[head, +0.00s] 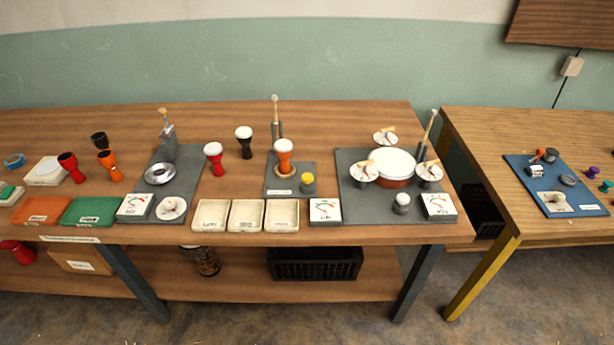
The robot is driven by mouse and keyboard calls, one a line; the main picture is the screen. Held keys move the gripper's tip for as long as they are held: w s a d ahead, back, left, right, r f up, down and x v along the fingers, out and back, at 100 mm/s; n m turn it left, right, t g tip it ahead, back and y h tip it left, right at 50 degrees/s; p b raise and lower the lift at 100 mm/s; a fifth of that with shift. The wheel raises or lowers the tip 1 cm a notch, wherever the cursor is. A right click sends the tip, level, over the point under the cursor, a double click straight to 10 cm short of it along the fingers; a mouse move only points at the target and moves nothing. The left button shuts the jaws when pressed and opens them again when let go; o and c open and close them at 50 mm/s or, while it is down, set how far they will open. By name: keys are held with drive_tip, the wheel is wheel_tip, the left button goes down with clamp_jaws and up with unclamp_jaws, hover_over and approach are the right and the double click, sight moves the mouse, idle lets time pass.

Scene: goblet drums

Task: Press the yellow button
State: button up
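The yellow button (308,180) is a short yellow cylinder on a small grey plate (272,183) at the middle of the long wooden table. An orange goblet drum with a white top (284,155) stands upright on a ring on the same plate, left of and behind the button. A white meter box (325,210) stands in front of the button. Nothing covers the button. My gripper is not in the head view.
Three cream trays (246,216) line the front edge, left of the meter. A grey board (349,205) with a large drum (391,166) and several dials lies to the right. Red (214,157) and dark (244,141) goblet drums stand left of the button's plate.

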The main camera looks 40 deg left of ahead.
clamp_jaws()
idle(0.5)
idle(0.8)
